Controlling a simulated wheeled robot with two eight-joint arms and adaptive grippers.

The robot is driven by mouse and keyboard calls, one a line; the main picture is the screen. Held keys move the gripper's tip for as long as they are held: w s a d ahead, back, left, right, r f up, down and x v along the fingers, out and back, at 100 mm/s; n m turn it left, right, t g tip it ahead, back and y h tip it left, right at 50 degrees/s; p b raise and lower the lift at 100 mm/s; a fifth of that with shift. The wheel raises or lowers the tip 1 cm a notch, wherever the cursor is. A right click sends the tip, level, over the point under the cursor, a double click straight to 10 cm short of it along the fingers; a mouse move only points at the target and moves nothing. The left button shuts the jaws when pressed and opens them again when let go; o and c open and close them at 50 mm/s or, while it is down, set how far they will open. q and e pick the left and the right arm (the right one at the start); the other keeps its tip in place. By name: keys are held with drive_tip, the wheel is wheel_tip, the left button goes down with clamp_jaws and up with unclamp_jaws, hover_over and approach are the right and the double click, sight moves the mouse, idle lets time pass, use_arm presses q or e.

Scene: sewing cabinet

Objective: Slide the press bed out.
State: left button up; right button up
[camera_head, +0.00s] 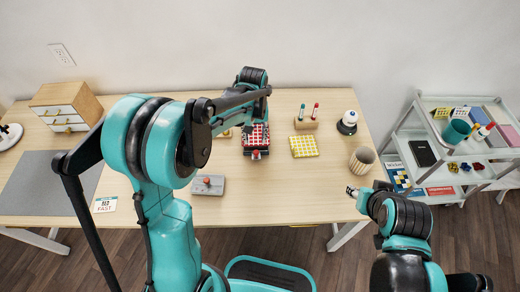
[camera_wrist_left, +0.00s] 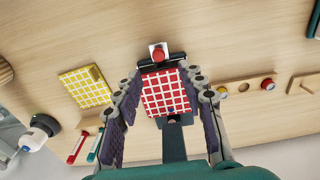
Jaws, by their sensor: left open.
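The press (camera_head: 256,152) stands near the middle of the table, with a red-and-white checked cloth (camera_head: 258,136) on its bed. In the left wrist view the checked cloth (camera_wrist_left: 166,95) lies between my fingers, and a red knob (camera_wrist_left: 158,53) on a pale plate sits at the bed's front end. My left gripper (camera_wrist_left: 160,76) is open above the bed, one finger on each side, its tips a little short of the knob. I see no contact. The press's rear is partly hidden by my left arm. My right gripper (camera_head: 354,191) is off the table's front right, its jaws too small to judge.
A grey block with a red knob (camera_head: 207,185) sits front left of the press. A yellow checked cloth (camera_head: 304,146), a wooden pen holder (camera_head: 306,123) and a ribbed cup (camera_head: 362,160) are to the right. Small wooden drawers (camera_head: 67,106) stand at left. Bare table lies before the press.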

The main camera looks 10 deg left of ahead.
sight(256, 152)
use_arm(q)
drive_tip(key=shift+w+d+f, duration=0.1)
drive_tip(key=shift+w+f, duration=0.05)
drive_tip(key=shift+f, duration=0.25)
wheel_tip(256, 152, down, 8)
drive_tip(key=b, duration=0.3)
drive_tip(key=shift+r, duration=0.25)
